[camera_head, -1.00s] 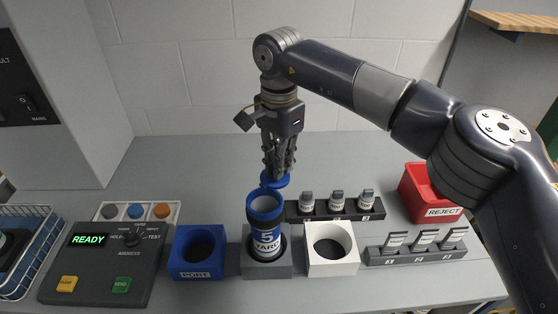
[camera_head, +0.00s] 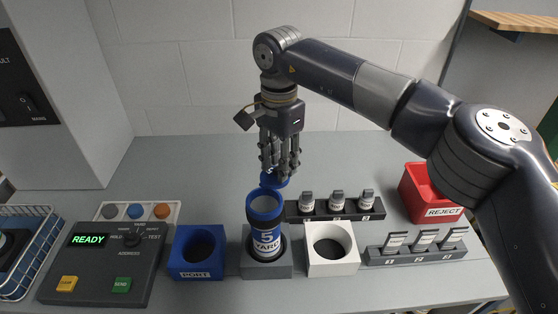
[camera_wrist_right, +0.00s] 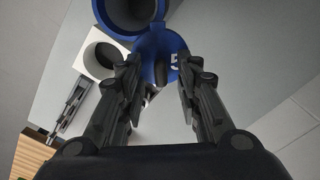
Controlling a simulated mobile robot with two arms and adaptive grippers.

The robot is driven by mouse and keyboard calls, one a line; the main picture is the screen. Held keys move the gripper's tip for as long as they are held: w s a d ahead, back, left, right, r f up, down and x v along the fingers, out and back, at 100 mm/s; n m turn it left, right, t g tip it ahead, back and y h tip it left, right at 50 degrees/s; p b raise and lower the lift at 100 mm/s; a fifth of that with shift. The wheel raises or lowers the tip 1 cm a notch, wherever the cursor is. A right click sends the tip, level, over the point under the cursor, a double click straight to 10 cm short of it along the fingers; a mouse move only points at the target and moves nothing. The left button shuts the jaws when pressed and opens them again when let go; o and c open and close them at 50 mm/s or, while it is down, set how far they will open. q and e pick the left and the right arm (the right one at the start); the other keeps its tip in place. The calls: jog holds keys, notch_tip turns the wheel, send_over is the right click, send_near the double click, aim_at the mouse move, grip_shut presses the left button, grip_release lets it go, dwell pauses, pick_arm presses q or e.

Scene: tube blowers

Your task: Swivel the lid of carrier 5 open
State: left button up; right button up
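Carrier 5 (camera_head: 266,238), a blue and white tube marked "5 YARD", stands upright in a grey square holder (camera_head: 266,271). Its mouth is uncovered. Its blue lid (camera_head: 271,182) sits swung out to the far side of the rim. My right gripper (camera_head: 282,174) points down at the lid, with its fingers spread apart. In the right wrist view the lid (camera_wrist_right: 168,45), with a white 5, lies beyond and between the fingertips of the open gripper (camera_wrist_right: 160,62); whether a finger touches it I cannot tell. The carrier's open mouth (camera_wrist_right: 128,10) is at the top. My left gripper is out of view.
A blue port block (camera_head: 196,272) stands left of the carrier, a white block (camera_head: 333,265) right. Behind is a dark rack (camera_head: 336,215) of small bottles. A red reject bin (camera_head: 421,205) and a control panel reading READY (camera_head: 88,240) flank them. The bench behind is clear.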

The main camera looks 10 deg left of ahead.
notch_tip(320, 180, up, 12)
dwell(0.4)
jog(key=shift+f, duration=0.1)
